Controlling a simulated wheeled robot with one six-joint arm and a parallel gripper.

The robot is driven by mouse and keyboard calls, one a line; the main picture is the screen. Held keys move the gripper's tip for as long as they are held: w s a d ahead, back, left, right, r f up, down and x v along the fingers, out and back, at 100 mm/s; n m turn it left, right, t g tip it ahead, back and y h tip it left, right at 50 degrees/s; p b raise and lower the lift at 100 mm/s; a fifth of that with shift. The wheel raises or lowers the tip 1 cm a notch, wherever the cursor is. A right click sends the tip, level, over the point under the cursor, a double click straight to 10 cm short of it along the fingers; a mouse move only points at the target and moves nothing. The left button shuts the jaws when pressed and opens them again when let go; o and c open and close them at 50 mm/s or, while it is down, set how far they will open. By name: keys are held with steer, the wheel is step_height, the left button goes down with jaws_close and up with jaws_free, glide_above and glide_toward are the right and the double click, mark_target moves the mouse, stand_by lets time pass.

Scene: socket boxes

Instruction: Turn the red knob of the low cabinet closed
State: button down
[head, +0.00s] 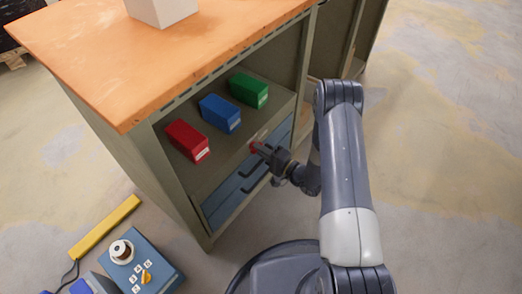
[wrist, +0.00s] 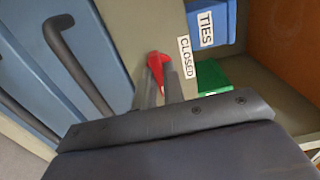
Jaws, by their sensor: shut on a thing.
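The red knob (wrist: 156,64) is on the beige front rail of the low cabinet (head: 207,193), below the shelf of boxes. In the wrist view a white label reading CLOSED (wrist: 187,57) is beside it. My gripper (wrist: 161,88) is shut on the knob, with one finger on each side of it. In the head view my gripper (head: 262,149) reaches the rail from the right and hides most of the knob (head: 254,145). The knob's lower part is between the fingers, so its exact angle is hard to tell.
Red (head: 188,140), blue (head: 220,113) and green (head: 249,90) boxes stand on the shelf above. Blue drawers with dark handles (wrist: 75,62) are below the rail. A blue control box (head: 141,265) and a yellow bar (head: 104,227) lie on the floor at left.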

steer(key=shift+f+n, duration=0.1)
steer(key=shift+n, duration=0.2)
steer(key=n+b, duration=0.2)
steer(key=shift+n, duration=0.4)
steer(key=n+b, duration=0.4)
steer(key=n, duration=0.1)
steer(key=shift+f+n, duration=0.1)
steer(key=shift+n, duration=0.2)
steer(key=n+b, duration=0.3)
steer(key=n, duration=0.1)
steer(key=n+b, duration=0.2)
steer(key=n, duration=0.2)
steer(key=shift+n, duration=0.3)
steer(key=c, duration=1.5)
jaws_free()
steer(key=shift+r, duration=0.2)
steer(key=shift+d, duration=0.1)
